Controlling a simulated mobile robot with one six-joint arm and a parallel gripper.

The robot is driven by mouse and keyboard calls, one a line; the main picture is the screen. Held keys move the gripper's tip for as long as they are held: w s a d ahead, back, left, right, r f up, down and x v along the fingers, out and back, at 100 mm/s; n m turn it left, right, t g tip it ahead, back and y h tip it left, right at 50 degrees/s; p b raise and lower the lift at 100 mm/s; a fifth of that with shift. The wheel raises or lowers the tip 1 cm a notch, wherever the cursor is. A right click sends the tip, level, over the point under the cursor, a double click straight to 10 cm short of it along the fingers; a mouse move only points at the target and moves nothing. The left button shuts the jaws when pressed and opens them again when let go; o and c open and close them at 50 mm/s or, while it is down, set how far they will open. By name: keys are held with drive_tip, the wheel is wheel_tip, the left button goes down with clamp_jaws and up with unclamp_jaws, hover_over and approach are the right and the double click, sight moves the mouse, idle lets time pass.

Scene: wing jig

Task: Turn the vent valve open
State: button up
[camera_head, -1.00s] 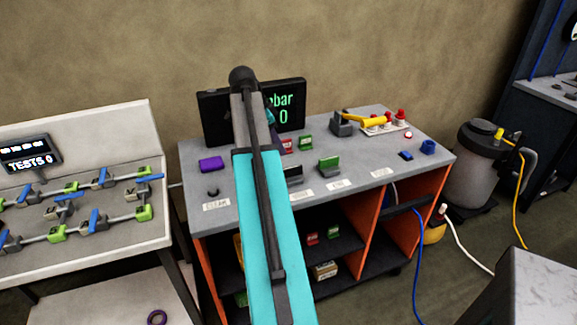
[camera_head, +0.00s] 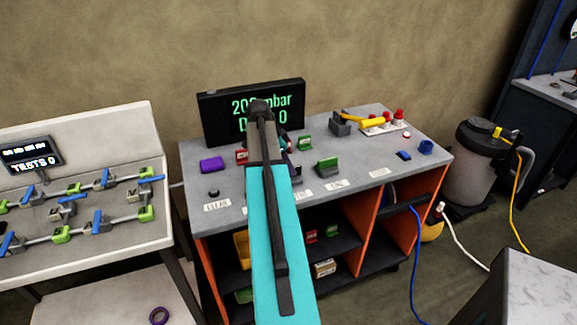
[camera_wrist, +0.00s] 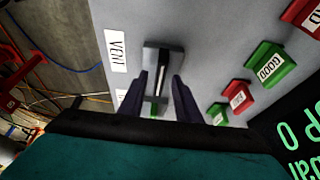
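The vent valve (camera_wrist: 163,53) shows in the wrist view as a dark grey block with a light slim bar along its middle, beside a white label reading VENT (camera_wrist: 116,49). My gripper (camera_wrist: 159,78) is open, with one dark finger on each side of the valve's bar. I cannot tell whether the fingers touch it.
A display (camera_head: 222,106) stands behind my arm. A purple block (camera_head: 212,165) is at left, and a grey holder with a yellow handle (camera_head: 372,122) at right.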

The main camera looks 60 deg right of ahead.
drive_tip(key=shift+s+d+f, duration=0.1)
drive_tip(key=shift+d+f, duration=0.05)
drive_tip(key=shift+f, duration=0.4)
clamp_jaws()
